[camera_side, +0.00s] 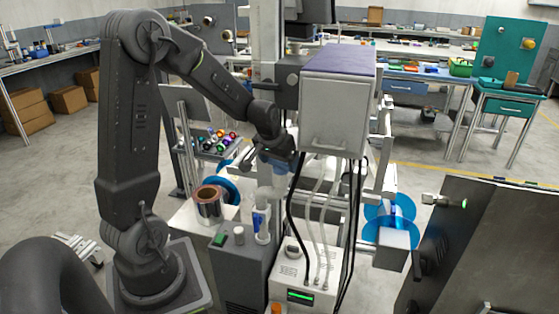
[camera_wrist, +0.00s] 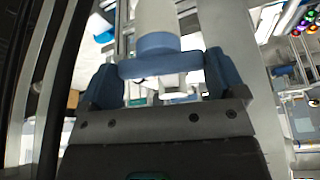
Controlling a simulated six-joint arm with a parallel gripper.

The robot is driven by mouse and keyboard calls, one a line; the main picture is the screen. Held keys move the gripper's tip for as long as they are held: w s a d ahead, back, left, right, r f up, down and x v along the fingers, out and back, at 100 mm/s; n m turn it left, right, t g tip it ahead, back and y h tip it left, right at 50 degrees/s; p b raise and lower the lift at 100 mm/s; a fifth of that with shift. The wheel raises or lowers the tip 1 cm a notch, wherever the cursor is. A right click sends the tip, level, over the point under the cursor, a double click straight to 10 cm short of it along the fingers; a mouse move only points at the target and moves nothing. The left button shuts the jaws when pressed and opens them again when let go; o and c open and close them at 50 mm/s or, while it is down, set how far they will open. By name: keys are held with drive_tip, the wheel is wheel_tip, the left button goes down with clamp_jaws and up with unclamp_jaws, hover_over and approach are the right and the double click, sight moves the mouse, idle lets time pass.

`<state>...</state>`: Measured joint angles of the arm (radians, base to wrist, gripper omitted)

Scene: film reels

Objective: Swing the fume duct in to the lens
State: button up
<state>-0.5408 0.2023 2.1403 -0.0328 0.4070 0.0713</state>
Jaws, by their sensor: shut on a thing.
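My gripper (camera_side: 278,163) is at the end of my dark arm, left of and below a grey box with a purple top. In the wrist view my gripper (camera_wrist: 160,78) has its two blue fingers on either side of a pale tube with a blue collar, which looks like the fume duct (camera_wrist: 157,42). The fingers are shut on it around the collar. In the side view a pale piece of the duct (camera_side: 279,184) shows just under the fingers; the rest is hard to make out. I cannot pick out the lens for certain.
The grey box (camera_side: 337,112) stands close right of my gripper, with black and grey hoses below it. Blue reels (camera_side: 390,212) sit at the right and at the left (camera_side: 228,188). A copper roll (camera_side: 208,204) stands at left. A dark cabinet (camera_side: 470,250) fills the right front.

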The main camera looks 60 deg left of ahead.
drive_tip(key=o, duration=1)
drive_tip(key=shift+r, duration=0.1)
drive_tip(key=v, duration=1.3)
drive_tip(key=shift+s+r, duration=0.2)
drive_tip(key=shift+r, duration=0.1)
drive_tip(key=shift+d, duration=0.15)
drive_tip(key=s+d+m, duration=0.2)
drive_tip(key=s+d, duration=0.2)
drive_tip(key=d, duration=0.2)
drive_tip(key=s+d+m+t+h, duration=0.1)
drive_tip(key=s+d, duration=0.3)
drive_tip(key=d, duration=0.2)
drive_tip(key=s+d+m+h, duration=0.1)
drive_tip(key=s+d+m, duration=0.1)
drive_tip(key=s+d, duration=0.2)
drive_tip(key=shift+s+d+f+m+t, duration=0.1)
drive_tip(key=shift+s+d+m+t, duration=0.1)
drive_tip(key=shift+d, duration=0.5)
drive_tip(key=shift+s+d+f+m+t, duration=0.1)
drive_tip(key=shift+s+d+t, duration=0.1)
drive_tip(key=shift+d, duration=0.5)
